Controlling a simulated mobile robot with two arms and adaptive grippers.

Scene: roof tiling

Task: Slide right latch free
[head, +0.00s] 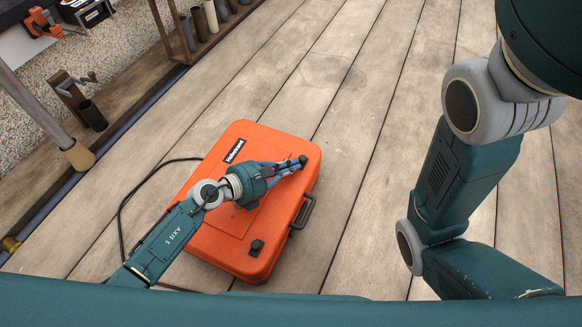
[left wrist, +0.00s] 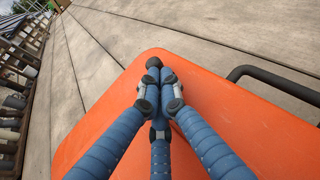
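An orange hard case (head: 225,225) lies flat on the deck, with a dark handle (head: 303,211) on its right side. One dark latch (head: 256,247) shows near the case's lower corner. The other latch is not visible; my left gripper covers the case edge near the upper right corner. My left gripper (head: 300,163) reaches across the lid, its blue fingers drawn together, with dark tips at that edge. In the left wrist view the finger ends (left wrist: 160,85) meet over the orange lid, and the handle (left wrist: 270,78) is at the right. My right gripper is out of view.
A black cable (head: 125,205) runs on the planks left of the case. A wooden rack with tubes (head: 190,35) and a post (head: 50,115) stand along the left edge. The planks (head: 350,90) above and right of the case are clear.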

